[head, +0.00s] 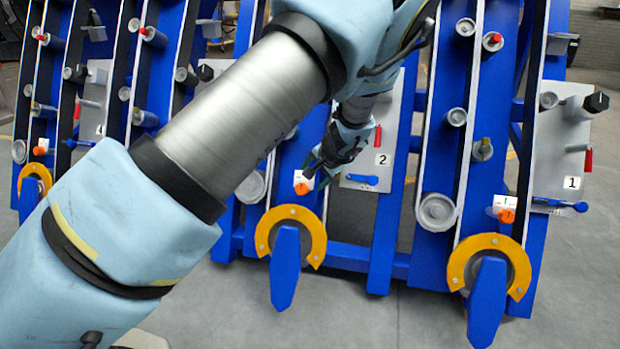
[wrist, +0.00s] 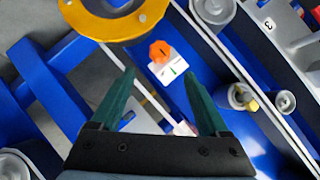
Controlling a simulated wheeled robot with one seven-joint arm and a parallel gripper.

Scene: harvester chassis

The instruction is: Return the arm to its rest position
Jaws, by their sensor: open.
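My gripper (wrist: 160,95) is open in the wrist view, its two green fingers spread with nothing held between them. Beyond the fingertips an orange knob (wrist: 161,51) on a white plate shows on the blue frame, apart from the fingers. In the head view my arm crosses from the lower left to the top centre, then bends back down. There my gripper (head: 316,176) is small and dark, close in the picture to an orange knob (head: 302,188) and left of the panel marked 2 (head: 360,185). Whether it touches anything there cannot be told.
The blue harvester chassis (head: 390,240) fills the view, with rollers and yellow rings (head: 290,215) with blue paddles. A panel marked 1 (head: 560,165) is at the right. A blue-handled lever (head: 362,179) lies close right of my gripper. Grey floor (head: 375,320) is open in front.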

